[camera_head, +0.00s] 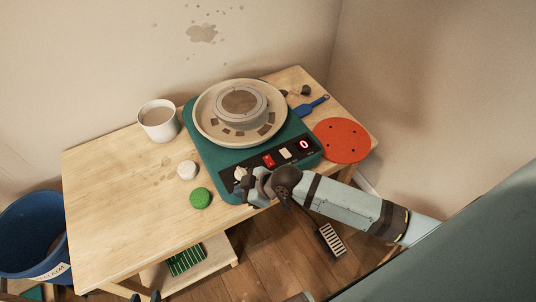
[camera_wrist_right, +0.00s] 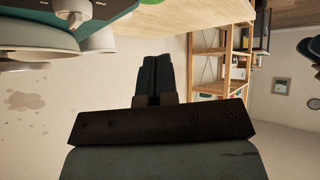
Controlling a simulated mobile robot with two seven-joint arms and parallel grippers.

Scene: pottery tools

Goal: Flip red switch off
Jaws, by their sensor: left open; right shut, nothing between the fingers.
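The red switch (camera_head: 269,161) sits on the black control panel at the front of the green pottery wheel (camera_head: 200,145). A pale switch (camera_head: 286,153) and a display with a lit red character (camera_head: 304,144) are to its right. Whether the red switch is tipped on or off is too small to tell. Two dark tips of my left gripper (camera_head: 146,296) show at the bottom edge, apart and empty.
A cup (camera_head: 158,122), a white round piece (camera_head: 187,170) and a green round piece (camera_head: 201,198) stand left of the wheel. A red disc (camera_head: 341,140) and a blue tool (camera_head: 311,106) lie right. The table's left part (camera_head: 105,190) is mostly clear. A blue bucket (camera_head: 35,240) stands beside it.

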